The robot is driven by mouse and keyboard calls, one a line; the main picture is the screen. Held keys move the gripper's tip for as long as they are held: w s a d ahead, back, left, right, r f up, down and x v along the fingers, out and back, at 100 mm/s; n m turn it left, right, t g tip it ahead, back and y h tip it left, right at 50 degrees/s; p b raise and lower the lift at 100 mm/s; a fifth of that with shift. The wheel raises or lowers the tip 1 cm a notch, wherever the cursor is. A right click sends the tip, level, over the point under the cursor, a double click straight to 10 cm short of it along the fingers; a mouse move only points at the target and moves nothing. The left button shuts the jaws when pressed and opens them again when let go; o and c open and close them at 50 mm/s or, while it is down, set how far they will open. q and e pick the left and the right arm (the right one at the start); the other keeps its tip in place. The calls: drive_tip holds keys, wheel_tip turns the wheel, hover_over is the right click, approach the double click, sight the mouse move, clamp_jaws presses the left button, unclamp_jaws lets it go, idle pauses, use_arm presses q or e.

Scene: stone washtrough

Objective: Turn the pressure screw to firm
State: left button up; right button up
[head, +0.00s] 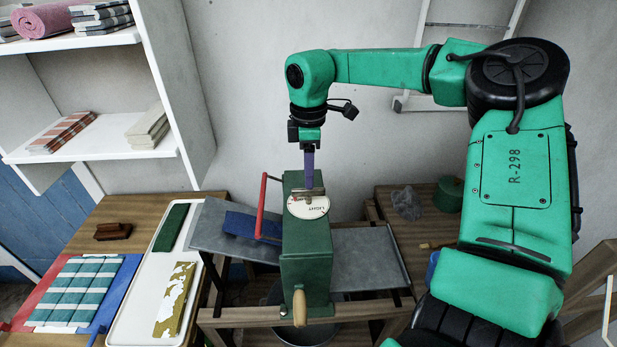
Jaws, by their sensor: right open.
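The green wringer (305,250) stands upright in the middle of the head view. On its top is a pale round dial (312,208) on which the word LIGHT can be read. The pressure screw's small brass-coloured crossbar (302,194) sits over the dial. My right gripper (309,184) points straight down at the crossbar, with its purple fingers right at it. The jaws are open; the fingers overlap in this view, so I cannot tell whether they touch the bar. My left gripper is out of view.
A red lever (262,205) rises at the wringer's left, and a wooden handle (299,308) sticks out in front. A folded blue cloth (252,227) lies on the left metal board. The right board (368,260) is bare.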

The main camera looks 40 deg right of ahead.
sight(308, 192)
drive_tip(key=f, duration=0.3)
drive_tip(key=shift+w+d+f+p, duration=0.2)
drive_tip(key=shift+w+d+p, duration=0.05)
drive_tip(key=shift+w+p, duration=0.1)
drive_tip(key=shift+s+a+f, duration=0.15)
drive_tip(key=shift+f, duration=0.15)
drive_tip(key=shift+s+a, duration=0.2)
drive_tip(key=shift+c, duration=0.3)
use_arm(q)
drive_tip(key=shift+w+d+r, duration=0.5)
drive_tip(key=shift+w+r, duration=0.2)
use_arm(e)
drive_tip(key=shift+d, duration=0.1)
clamp_jaws()
